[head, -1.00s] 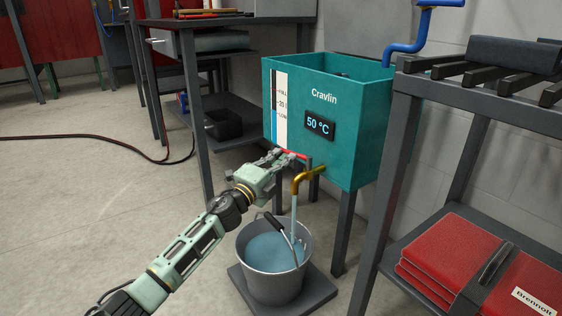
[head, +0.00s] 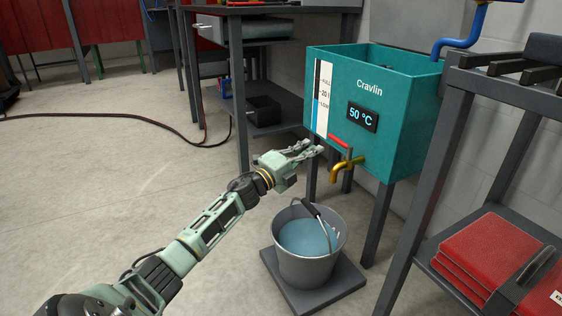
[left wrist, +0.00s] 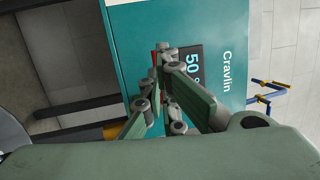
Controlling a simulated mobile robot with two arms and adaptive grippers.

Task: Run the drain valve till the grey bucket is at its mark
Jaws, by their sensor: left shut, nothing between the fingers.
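The teal tank (head: 375,135) has a brass drain tap (head: 345,168) with a red lever (head: 339,142) low on its front. No water stream shows under the tap. The grey bucket (head: 305,265) stands below with bluish water (head: 303,237) in it; small pale marks show on its inner wall, too small to read. My left gripper (head: 315,149) is shut and empty, just left of the lever and apart from it. In the left wrist view its fingers (left wrist: 163,85) cover part of the tank's display. My right gripper is not in view.
The bucket rests on a dark square base (head: 320,290). A grey rack with red cases (head: 490,255) stands at the right. A dark shelf unit (head: 270,110) is behind, left of the tank. The floor at left is open, crossed by a hose (head: 110,119).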

